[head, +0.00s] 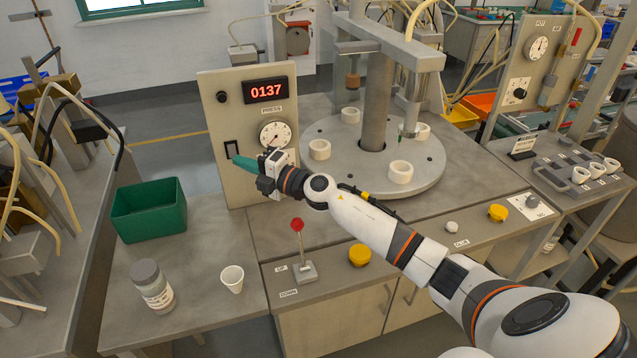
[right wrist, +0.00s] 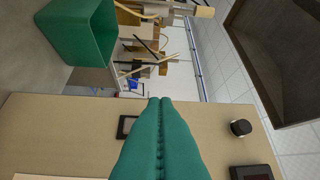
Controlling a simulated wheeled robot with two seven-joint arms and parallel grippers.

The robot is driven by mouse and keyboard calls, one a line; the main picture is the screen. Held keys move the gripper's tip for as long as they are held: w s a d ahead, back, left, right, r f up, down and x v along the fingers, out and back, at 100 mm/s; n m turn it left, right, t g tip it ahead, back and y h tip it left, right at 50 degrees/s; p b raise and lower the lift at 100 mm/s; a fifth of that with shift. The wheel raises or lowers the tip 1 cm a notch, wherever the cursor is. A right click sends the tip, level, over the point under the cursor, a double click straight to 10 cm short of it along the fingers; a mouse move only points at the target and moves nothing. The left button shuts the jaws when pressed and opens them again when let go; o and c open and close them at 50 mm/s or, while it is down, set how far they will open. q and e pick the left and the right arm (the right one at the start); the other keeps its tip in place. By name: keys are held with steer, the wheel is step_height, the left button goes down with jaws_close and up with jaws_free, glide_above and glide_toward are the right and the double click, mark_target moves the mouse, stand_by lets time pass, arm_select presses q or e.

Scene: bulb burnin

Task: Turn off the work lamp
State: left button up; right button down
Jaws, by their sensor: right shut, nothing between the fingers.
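I cannot pick out the work lamp in either view. A dark rectangular switch (head: 232,149) sits on the left part of the beige upright panel (head: 215,120). It also shows in the right wrist view (right wrist: 124,127), partly hidden by my fingers. My right gripper (head: 236,160) has teal fingers pressed together, empty, in front of the panel just below and beside the switch. In the right wrist view the shut fingertips (right wrist: 160,101) are close to the switch; I cannot tell whether they touch the panel. My left gripper is in neither view.
The panel also carries a black knob (head: 222,97), a red display (head: 266,90) reading 0137 and a dial gauge (head: 275,134). A green bin (head: 150,222), a grey-lidded jar (head: 152,286), a white cup (head: 232,279) and a red-knobbed lever (head: 299,240) stand nearby.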

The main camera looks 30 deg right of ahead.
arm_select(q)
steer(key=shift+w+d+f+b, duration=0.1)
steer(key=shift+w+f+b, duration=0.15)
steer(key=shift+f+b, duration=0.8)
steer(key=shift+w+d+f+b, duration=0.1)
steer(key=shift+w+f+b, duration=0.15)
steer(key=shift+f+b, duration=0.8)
arm_select(e)
steer(key=d+r+v, duration=0.1)
steer(key=r+v, duration=0.1)
steer(key=v, duration=1.6)
steer(key=shift+r, duration=0.35)
steer(key=shift+d, duration=0.1)
